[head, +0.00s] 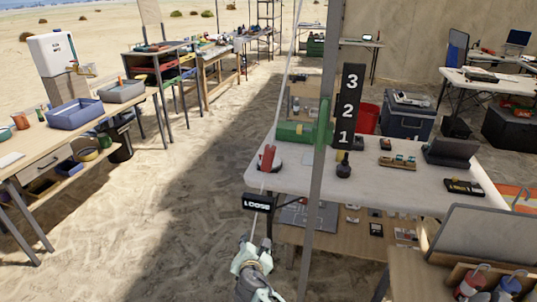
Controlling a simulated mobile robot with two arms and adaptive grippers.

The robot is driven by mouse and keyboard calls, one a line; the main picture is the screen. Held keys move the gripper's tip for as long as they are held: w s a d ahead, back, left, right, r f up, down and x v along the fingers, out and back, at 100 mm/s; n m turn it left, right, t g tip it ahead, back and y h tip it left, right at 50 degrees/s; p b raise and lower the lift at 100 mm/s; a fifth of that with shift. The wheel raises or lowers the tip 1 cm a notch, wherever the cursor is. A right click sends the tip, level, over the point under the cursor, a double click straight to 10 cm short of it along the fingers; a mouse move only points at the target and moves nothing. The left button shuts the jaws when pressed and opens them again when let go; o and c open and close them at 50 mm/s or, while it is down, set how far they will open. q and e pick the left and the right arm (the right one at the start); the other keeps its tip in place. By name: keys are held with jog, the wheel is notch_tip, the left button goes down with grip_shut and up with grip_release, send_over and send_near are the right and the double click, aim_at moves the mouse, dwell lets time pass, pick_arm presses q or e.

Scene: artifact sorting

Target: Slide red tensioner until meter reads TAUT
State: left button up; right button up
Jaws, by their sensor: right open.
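The red tensioner (267,158) appears as a small red piece along a thin pale rope (285,85) that slants down past the left corner of the white table. Lower on the same line is a small black meter (257,203) with white letters that read LOOSE. My right gripper (246,245) is at the bottom centre, below the meter and well below the red piece. It looks open and empty, apart from the tensioner. Whether it touches the line is too small to tell. My left gripper is out of view.
A grey pole (322,140) stands upright just right of the line. A wooden table with bins (75,112) stands left. Sand between the tables is clear.

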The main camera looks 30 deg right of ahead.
jog(key=w+d+r+n+t+h, duration=0.1)
jog(key=w+d+r+h, duration=0.1)
jog(key=r, duration=0.6)
jog(key=w+d+r+n+t+h, duration=0.1)
jog(key=d+r, duration=0.1)
jog(key=r, duration=0.7)
jog(key=h, duration=0.3)
send_near(267, 160)
jog(key=shift+n, duration=0.3)
jog(key=x, duration=0.4)
jog(key=shift+w+d+p, duration=0.1)
jog(key=shift+d+p, duration=0.1)
jog(key=shift+p, duration=0.2)
jog(key=x, duration=0.6)
jog(key=shift+w+d+p, duration=0.3)
jog(key=shift+w+d, duration=0.3)
jog(key=shift+c, duration=0.2)
grip_shut()
